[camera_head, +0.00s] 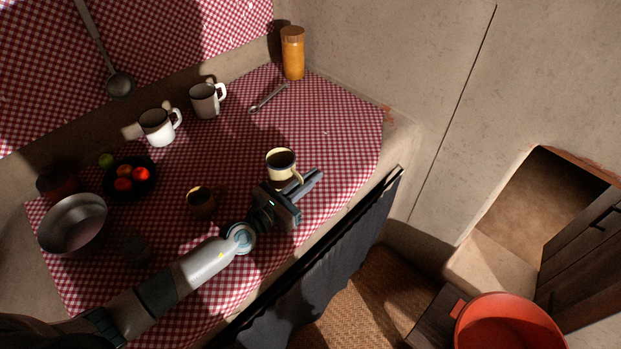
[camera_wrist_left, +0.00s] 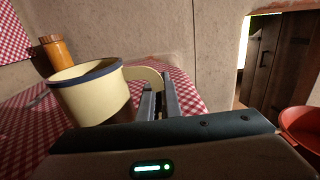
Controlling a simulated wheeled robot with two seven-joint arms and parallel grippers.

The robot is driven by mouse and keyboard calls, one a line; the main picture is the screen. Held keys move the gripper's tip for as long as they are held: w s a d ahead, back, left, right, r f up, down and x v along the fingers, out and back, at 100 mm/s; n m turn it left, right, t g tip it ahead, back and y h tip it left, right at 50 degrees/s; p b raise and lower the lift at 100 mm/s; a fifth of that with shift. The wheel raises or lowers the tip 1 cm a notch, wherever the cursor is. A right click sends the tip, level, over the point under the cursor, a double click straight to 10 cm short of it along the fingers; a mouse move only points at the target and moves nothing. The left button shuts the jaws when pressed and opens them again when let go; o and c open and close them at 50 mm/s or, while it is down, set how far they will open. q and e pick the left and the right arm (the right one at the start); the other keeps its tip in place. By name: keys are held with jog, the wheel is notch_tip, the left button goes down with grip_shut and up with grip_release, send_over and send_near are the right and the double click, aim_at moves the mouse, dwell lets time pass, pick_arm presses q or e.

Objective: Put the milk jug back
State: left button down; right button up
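A cream jug with a dark blue rim (camera_head: 280,163) stands on the checked cloth near the counter's front edge. It is large in the left wrist view (camera_wrist_left: 88,98), with its handle on the right. My left gripper (camera_head: 311,182) is low beside it on the handle side. In the left wrist view its two fingers (camera_wrist_left: 160,97) are close together, with the lower handle between or just behind them. I cannot tell whether they press on the handle. My right gripper is not in view.
A small mug (camera_head: 200,200) stands close to my left arm. Two white mugs (camera_head: 158,130) (camera_head: 206,103), a spoon (camera_head: 268,98) and an orange jar (camera_head: 293,55) are further back. A dark fruit bowl (camera_head: 144,190) and metal bowl (camera_head: 73,226) are left. A red tub (camera_head: 508,325) is lower right.

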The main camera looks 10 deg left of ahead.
pick_arm(q)
jog(key=shift+f, duration=0.1)
jog(key=c, duration=2)
grip_release()
